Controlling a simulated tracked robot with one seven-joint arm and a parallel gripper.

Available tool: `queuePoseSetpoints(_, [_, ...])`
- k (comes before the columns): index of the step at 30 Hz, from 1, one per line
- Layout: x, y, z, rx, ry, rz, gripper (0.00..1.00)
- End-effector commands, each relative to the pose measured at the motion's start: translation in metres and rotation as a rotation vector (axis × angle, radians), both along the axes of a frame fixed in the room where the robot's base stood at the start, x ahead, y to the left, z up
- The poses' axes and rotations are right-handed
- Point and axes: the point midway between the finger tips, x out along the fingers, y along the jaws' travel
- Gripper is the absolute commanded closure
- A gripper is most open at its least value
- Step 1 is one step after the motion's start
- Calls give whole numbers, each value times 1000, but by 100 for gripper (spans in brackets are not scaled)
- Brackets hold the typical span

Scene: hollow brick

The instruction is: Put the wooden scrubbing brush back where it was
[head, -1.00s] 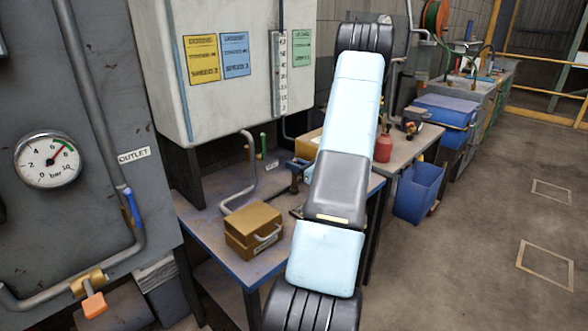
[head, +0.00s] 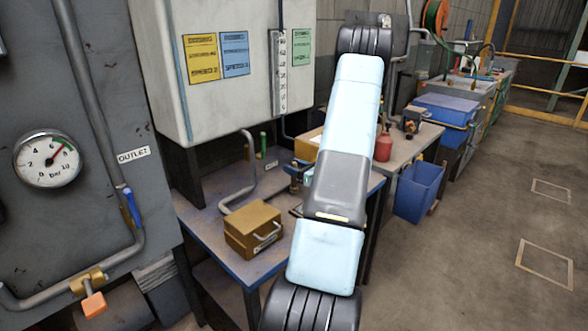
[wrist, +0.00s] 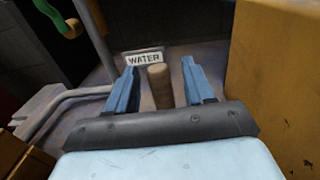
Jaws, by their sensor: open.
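My gripper (wrist: 162,84) shows in the wrist view with its two blue fingers spread apart. A tan, wooden-looking upright rod (wrist: 158,86) stands between the fingers, with a gap on either side. It may be the scrubbing brush's handle, but I cannot tell; no bristles show. A white WATER label (wrist: 145,57) is just behind it. In the head view my arm hides most of the gripper and the brush cannot be made out.
A yellow box (wrist: 275,80) rises close to the right of my gripper. A red bottle (head: 383,146) stands on the farther bench.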

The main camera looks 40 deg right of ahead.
Motion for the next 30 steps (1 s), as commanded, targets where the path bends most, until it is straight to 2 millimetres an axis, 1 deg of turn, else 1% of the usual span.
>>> queuePoseSetpoints(2, [-2, 0, 2, 0, 0, 0, 47])
queuePoseSetpoints(5, [-12, -2, 1, 1, 1, -1, 47])
queuePoseSetpoints(8, [-28, -5, 2, 1, 0, -3, 47])
queuePoseSetpoints(15, [-75, -12, 2, 0, 1, -2, 47])
queuePoseSetpoints(21, [-104, -16, 1, 0, 1, -1, 47])
queuePoseSetpoints(25, [-114, -18, 2, 0, 0, 1, 47])
queuePoseSetpoints(30, [-118, -17, 2, -1, 0, 3, 47])
